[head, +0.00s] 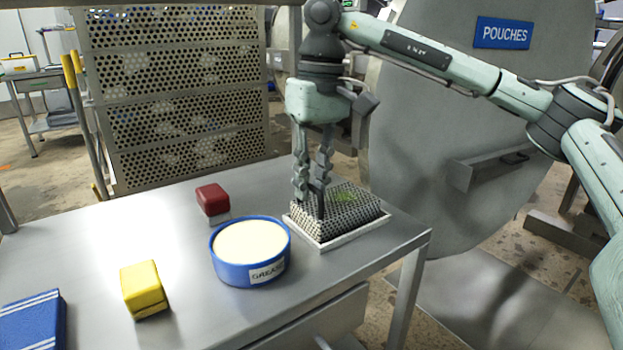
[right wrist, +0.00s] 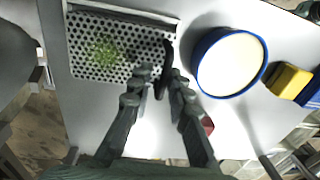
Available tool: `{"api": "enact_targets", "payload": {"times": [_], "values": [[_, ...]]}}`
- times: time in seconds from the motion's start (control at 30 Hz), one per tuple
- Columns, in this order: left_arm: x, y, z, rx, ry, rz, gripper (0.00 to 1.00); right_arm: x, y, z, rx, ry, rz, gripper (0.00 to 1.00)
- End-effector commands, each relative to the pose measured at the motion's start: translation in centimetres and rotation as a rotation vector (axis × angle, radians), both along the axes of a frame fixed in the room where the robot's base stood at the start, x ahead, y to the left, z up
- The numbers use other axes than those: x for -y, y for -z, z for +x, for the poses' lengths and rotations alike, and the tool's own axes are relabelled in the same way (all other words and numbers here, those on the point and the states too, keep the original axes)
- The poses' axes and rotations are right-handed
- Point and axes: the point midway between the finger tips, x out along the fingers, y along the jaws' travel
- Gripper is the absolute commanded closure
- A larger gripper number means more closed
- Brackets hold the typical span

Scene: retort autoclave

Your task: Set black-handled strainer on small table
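The strainer (head: 340,212) is a perforated metal mesh box with a pale rim and a greenish patch on it. It sits near the right end of the steel table (head: 190,320). It also shows in the right wrist view (right wrist: 85,45), where its black handle (right wrist: 164,72) stands at the edge by my fingers. My right gripper (head: 311,198) points down over the strainer's left side. Its fingers (right wrist: 160,78) are apart, with the handle between them and a gap visible; contact is not clear. My left gripper is out of view.
A blue tub with pale contents (head: 249,252) stands close left of the strainer. A red block (head: 212,199), a yellow block (head: 143,288) and a blue box (head: 32,322) lie further left. A perforated rack (head: 180,100) stands behind. A grey panel with a POUCHES sign (head: 502,33) is at right.

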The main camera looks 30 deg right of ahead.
Motion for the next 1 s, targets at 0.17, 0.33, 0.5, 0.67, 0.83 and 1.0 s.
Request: {"api": "enact_targets", "payload": {"times": [0.17, 0.33, 0.5, 0.67, 0.83, 1.0], "values": [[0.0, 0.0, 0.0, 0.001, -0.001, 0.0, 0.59, 0.0, 0.0, 0.0, 0.001, 0.0, 0.0, 0.71], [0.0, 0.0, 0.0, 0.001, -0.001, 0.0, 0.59, 0.0, 0.0, 0.0, 0.0, 0.0, 0.0, 0.71], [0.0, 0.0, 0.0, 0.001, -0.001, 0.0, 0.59, 0.1, -1.4, 0.1, 0.002, 0.0, 0.001, 0.71], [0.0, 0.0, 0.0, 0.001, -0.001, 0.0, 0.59, 0.3, -4.7, 0.0, 0.004, -0.001, 0.002, 0.71], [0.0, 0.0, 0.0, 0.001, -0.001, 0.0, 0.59, 0.7, -8.4, 0.0, 0.005, 0.0, -0.001, 0.71], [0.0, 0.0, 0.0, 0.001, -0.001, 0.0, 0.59, 0.9, -10.6, -0.1, 0.004, 0.0, -0.001, 0.71]]}}
